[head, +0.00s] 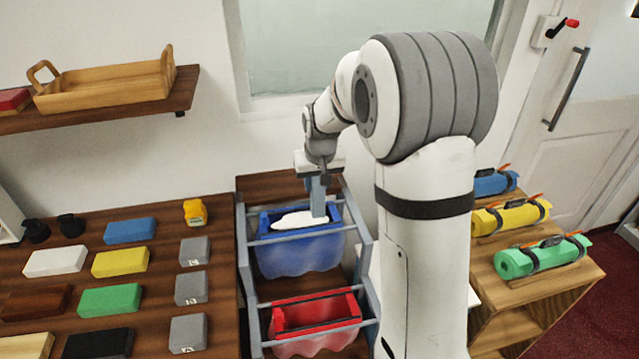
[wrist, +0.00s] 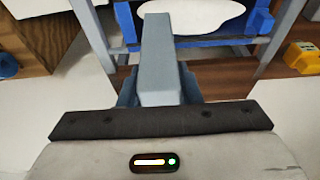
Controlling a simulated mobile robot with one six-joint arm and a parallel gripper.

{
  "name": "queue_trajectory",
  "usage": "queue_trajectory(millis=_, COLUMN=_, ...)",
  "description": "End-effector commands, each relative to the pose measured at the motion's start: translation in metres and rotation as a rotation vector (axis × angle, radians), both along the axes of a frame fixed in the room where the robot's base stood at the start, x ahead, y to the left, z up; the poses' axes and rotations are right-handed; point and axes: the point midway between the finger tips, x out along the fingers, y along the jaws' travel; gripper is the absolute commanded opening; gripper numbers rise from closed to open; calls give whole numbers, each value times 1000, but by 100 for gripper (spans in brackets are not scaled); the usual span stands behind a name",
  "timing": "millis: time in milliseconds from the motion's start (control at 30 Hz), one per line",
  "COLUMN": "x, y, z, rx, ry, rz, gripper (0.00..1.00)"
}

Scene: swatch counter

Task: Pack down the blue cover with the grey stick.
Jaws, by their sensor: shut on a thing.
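The blue cover (head: 300,254) hangs in a grey frame in the head view, with a blue rim around its opening. A white oblong piece (head: 292,221) lies in that opening; it also shows at the top of the wrist view (wrist: 205,18). My gripper (head: 319,180) is shut on the grey stick (head: 318,203), which points down at the right end of the white piece. The stick also shows in the wrist view (wrist: 158,60). I cannot tell whether its lower end touches the white piece or the cover.
A red cover (head: 316,313) hangs in the same frame, nearer. Left of it, a counter holds coloured blocks (head: 120,262), grey lettered blocks (head: 191,288) and a yellow object (head: 195,212). Rolled mats (head: 543,256) lie on a shelf at right. A wall stands close behind.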

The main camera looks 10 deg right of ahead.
Motion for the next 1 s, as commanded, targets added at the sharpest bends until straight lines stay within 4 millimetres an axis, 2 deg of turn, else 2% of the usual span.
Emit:
queue_trajectory(millis=33, x=0, y=0, z=8, rx=0, ry=-1, rz=0, gripper=13)
queue_trajectory(millis=1000, x=0, y=0, z=85, rx=0, ry=-1, rz=0, gripper=13)
